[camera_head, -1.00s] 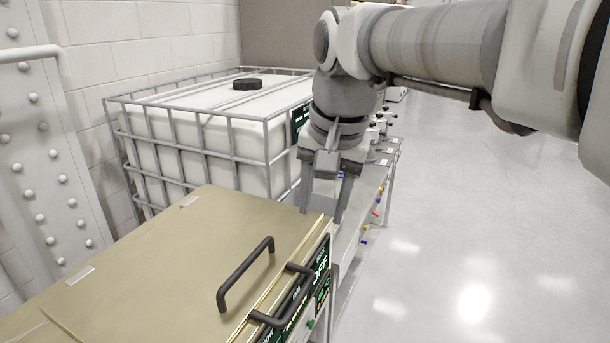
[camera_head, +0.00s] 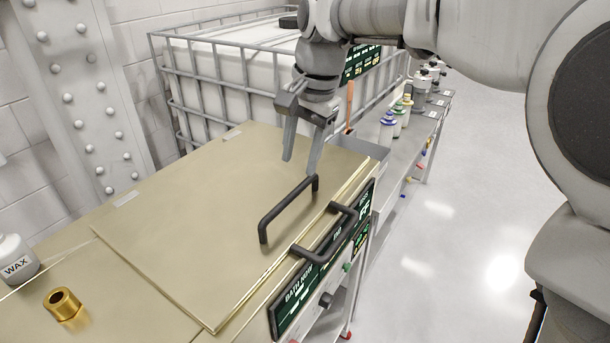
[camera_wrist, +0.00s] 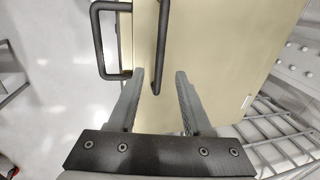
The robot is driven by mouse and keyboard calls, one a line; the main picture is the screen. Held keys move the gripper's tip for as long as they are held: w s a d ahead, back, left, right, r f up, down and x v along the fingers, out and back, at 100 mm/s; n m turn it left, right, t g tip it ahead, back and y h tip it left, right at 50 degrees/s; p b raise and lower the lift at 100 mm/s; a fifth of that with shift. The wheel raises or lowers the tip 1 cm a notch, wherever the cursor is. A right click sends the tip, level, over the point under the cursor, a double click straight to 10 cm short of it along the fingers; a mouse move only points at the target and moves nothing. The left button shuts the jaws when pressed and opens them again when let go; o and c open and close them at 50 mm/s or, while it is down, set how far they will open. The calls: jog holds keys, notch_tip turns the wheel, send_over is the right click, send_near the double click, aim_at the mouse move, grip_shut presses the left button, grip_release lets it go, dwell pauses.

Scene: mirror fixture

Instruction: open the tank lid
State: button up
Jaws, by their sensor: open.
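The tank lid (camera_head: 190,215) is a flat, pale gold panel lying closed on the tank. A dark bar handle (camera_head: 284,212) stands up from it near its right edge. My gripper (camera_head: 297,170) is open above the far end of this handle. In the wrist view, my gripper (camera_wrist: 158,76) has the lid handle (camera_wrist: 161,40) lying between the lines of its two fingers, with its near end close to the fingertips. Contact cannot be told. A second dark handle (camera_head: 325,240) is on the tank's front side, and it also shows in the wrist view (camera_wrist: 98,40).
A white caged container (camera_head: 225,75) stands behind the tank. A side bench (camera_head: 400,150) with several bottles runs back on the right. A WAX bottle (camera_head: 16,262) and a brass ring (camera_head: 63,303) sit at the left. The floor (camera_head: 470,200) at right is clear.

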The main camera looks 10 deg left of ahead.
aim_at(293, 194)
jog(key=f, duration=0.2)
jog(key=a+f+b, duration=0.1)
jog(key=f, duration=0.5)
jog(key=shift+w+a, duration=0.25)
jog(key=shift+w, duration=0.05)
jog(key=shift+c, duration=0.2)
grip_shut()
dwell(0.8)
